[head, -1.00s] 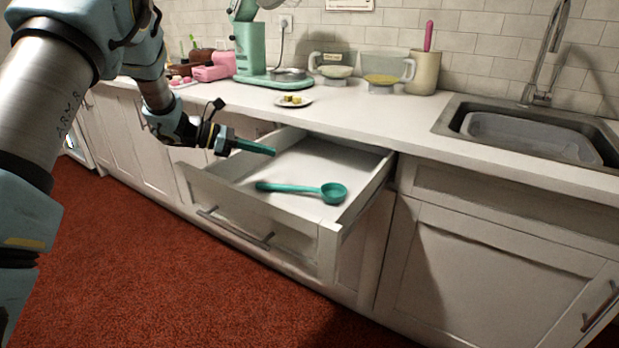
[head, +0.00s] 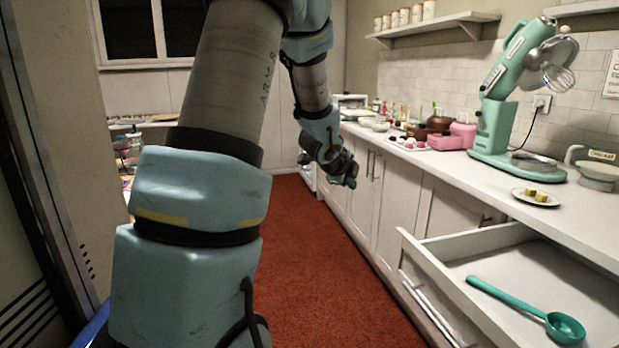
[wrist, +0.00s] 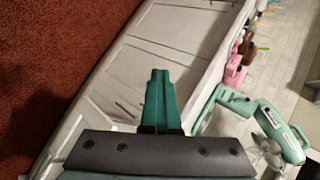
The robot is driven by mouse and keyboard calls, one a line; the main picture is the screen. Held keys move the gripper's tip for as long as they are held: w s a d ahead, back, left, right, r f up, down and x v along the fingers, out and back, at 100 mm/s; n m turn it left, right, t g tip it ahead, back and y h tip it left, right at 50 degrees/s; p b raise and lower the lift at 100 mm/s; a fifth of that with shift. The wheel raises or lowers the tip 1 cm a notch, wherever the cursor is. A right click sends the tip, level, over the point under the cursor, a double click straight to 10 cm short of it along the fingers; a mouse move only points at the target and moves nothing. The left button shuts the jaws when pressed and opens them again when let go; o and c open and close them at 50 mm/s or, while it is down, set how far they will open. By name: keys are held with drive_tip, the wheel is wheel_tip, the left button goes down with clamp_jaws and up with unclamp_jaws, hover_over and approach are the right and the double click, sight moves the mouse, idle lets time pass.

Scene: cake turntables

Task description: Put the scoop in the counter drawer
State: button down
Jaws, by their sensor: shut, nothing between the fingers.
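The teal scoop (head: 533,312) lies in the open counter drawer (head: 428,262), its round bowl toward the lower right and its handle toward the left. The drawer is pulled out from the counter, and part of it is cut off at the picture's edge. My gripper (head: 350,183) is in front of the cabinet doors, left of the drawer and apart from the scoop. In the wrist view my gripper's teal fingers (wrist: 159,88) are together and empty. The scoop does not show in the wrist view.
A plate (head: 535,197) with yellow pieces, a mint stand mixer (head: 510,110) and a pink box (head: 455,137) stand on the counter (head: 470,180). Closed cabinets (head: 390,200) run along the right. The red carpet (head: 310,260) is clear.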

drive_tip(key=s+a+f+n+g+y+p, duration=0.1)
drive_tip(key=s+a+n+g+y, duration=0.3)
drive_tip(key=s+a+n, duration=1.2)
drive_tip(key=shift+s+a+f+n+g+y+p, duration=0.15)
drive_tip(key=shift+s+f+n+g+y+p, duration=0.15)
drive_tip(key=shift+s+n+y+p, duration=0.25)
drive_tip(key=c, duration=1.5)
unclamp_jaws()
drive_tip(key=s+n, duration=0.1)
drive_tip(key=s, duration=0.1)
drive_tip(key=s+a+n+g, duration=0.1)
drive_tip(key=s+n, duration=0.1)
drive_tip(key=s, duration=0.1)
drive_tip(key=s+n+g, duration=0.1)
drive_tip(key=s+n, duration=0.1)
drive_tip(key=shift+s+a+f, duration=0.15)
drive_tip(key=shift+s+a, duration=0.05)
drive_tip(key=shift+a, duration=0.05)
drive_tip(key=shift+o, duration=0.6)
drive_tip(key=shift+s+n, duration=0.25)
drive_tip(key=shift+s, duration=0.05)
drive_tip(key=o, duration=0.3)
drive_tip(key=shift+d+f, duration=0.1)
